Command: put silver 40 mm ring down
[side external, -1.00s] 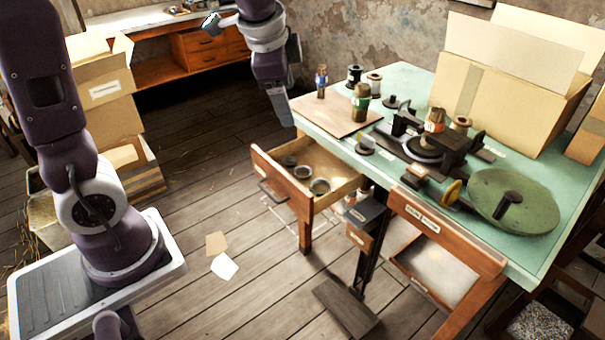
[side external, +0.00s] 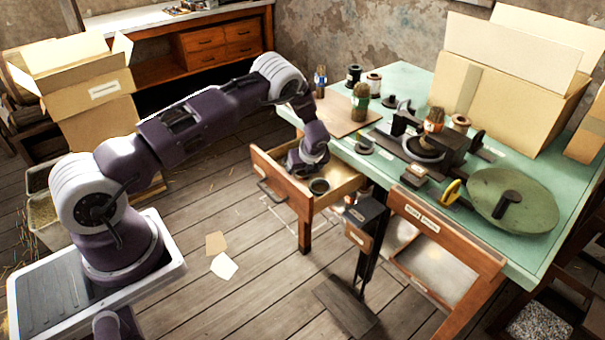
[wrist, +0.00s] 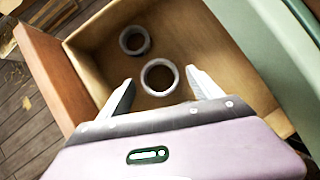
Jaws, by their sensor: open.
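In the wrist view two grey metal rings lie in the open drawer (wrist: 215,62). The nearer ring (wrist: 160,93) sits between and just beyond the fingertips of my gripper (wrist: 160,79). The farther ring (wrist: 134,52) lies beyond it, toward the left. My gripper is open, with a finger on either side of the nearer ring and no clear contact. I cannot tell by size or marking which ring is the silver 40 mm one.
The drawer walls stand close around my gripper. The green table (side external: 400,82) overhangs at the right, with a wooden board (side external: 338,116), spools and the press (side external: 430,150). A second open drawer (side external: 440,235) is at the right front.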

